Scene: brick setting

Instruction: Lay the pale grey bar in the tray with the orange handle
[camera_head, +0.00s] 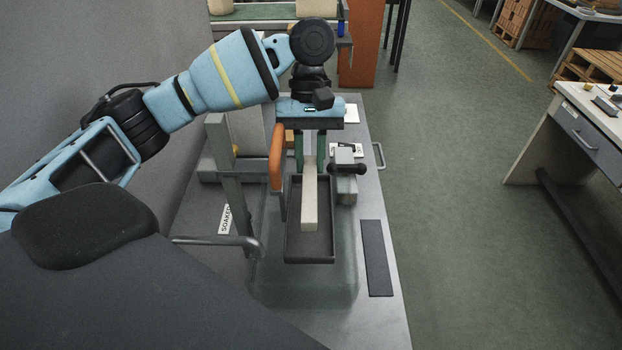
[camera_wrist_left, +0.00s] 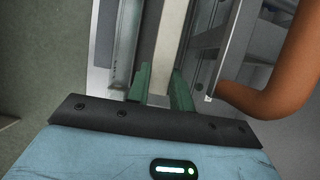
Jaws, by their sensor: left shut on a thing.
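The pale grey bar (camera_head: 310,208) is held lengthwise over the dark tray (camera_head: 310,262), its near end inside the tray's outline. I cannot tell whether it touches the tray floor. The tray's orange handle (camera_head: 277,157) stands up at its far left side. My left gripper (camera_head: 310,160) points down at the far end of the tray, its green fingers shut on the bar. In the left wrist view the bar (camera_wrist_left: 172,42) runs away between the green fingers (camera_wrist_left: 160,88), and the orange handle (camera_wrist_left: 295,70) is at the right. My right gripper is not in view.
A grey block with a black knob (camera_head: 348,168) stands close to the tray's right side. A grey upright post (camera_head: 232,185) and a bent metal bar (camera_head: 215,240) are to the left. A dark flat strip (camera_head: 376,258) lies on the bench at the right.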

